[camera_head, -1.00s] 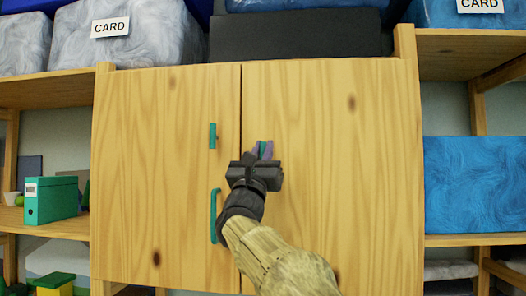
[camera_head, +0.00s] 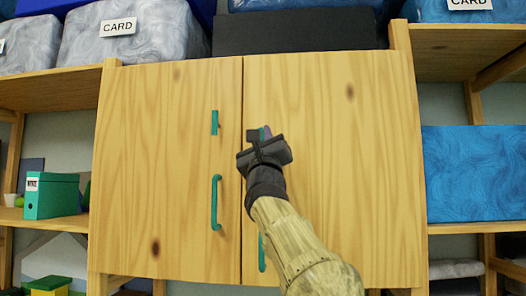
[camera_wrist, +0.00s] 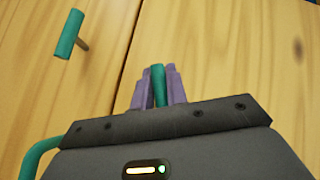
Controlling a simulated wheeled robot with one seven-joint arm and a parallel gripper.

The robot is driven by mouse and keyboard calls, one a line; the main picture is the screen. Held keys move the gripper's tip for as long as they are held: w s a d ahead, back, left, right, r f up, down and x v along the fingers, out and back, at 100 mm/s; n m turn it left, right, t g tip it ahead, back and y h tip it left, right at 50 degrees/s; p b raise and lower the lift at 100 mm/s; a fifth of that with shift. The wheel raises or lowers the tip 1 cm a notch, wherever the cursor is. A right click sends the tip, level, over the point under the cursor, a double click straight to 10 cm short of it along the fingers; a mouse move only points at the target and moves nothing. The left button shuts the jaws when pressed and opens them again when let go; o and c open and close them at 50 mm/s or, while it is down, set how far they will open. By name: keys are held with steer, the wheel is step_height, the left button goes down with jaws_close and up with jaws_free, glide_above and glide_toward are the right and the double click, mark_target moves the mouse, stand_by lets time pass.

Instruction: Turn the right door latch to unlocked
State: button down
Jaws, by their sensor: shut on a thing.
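The right door (camera_head: 330,180) of the wooden cabinet is closed. Its small green latch shows in the wrist view (camera_wrist: 158,84) between the purple fingers of my gripper (camera_wrist: 158,88). My gripper, also in the head view (camera_head: 266,131), is shut on this latch. The fingers and wrist hide much of the latch, so I cannot tell its exact angle. The left door's matching green latch (camera_head: 214,122) stands upright, in line with the door seam, and also shows in the wrist view (camera_wrist: 68,35).
The left door (camera_head: 150,170) is closed and has a green handle (camera_head: 216,203). The right door's green handle (camera_head: 262,254) is mostly behind my arm. Open shelves flank the cabinet, with a green binder (camera_head: 52,196) at left and a blue box (camera_head: 473,172) at right.

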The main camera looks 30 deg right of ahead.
steer(key=shift+w+f+n+t+y+b, duration=0.1)
steer(key=shift+n+t+y+b, duration=0.2)
steer(key=shift+n+y+b, duration=0.95)
steer(key=shift+f+n+t+y+b, duration=0.1)
steer(key=shift+n+t+y+b, duration=0.3)
steer(key=shift+n+y, duration=1.6)
steer(key=shift+a+r+n+g+y, duration=0.1)
steer(key=shift+n+g+y, duration=0.2)
steer(key=shift+n+y, duration=0.9)
steer(key=shift+a+r+n+g+y, duration=0.1)
steer(key=shift+n+g+y, duration=0.2)
steer(key=shift+n+y, duration=0.8)
steer(key=shift+n, duration=0.65)
steer(key=n+g+y+p, duration=0.1)
steer(key=n, duration=0.1)
steer(key=n+g+y+p, duration=0.2)
steer(key=shift+r+n, duration=0.1)
steer(key=shift+n, duration=0.3)
steer(key=n+g+p, duration=0.2)
steer(key=p, duration=0.1)
steer(key=shift+f+n+y, duration=0.25)
steer(key=shift+n+y, duration=0.05)
steer(key=shift+y, duration=0.05)
steer(key=shift+f+n+g+p, duration=0.15)
steer(key=shift+n+g+p, duration=0.15)
steer(key=shift+n+p, duration=0.1)
steer(key=shift+a, duration=0.1)
steer(key=shift+w+f, duration=0.1)
steer(key=c, duration=1.7)
jaws_free()
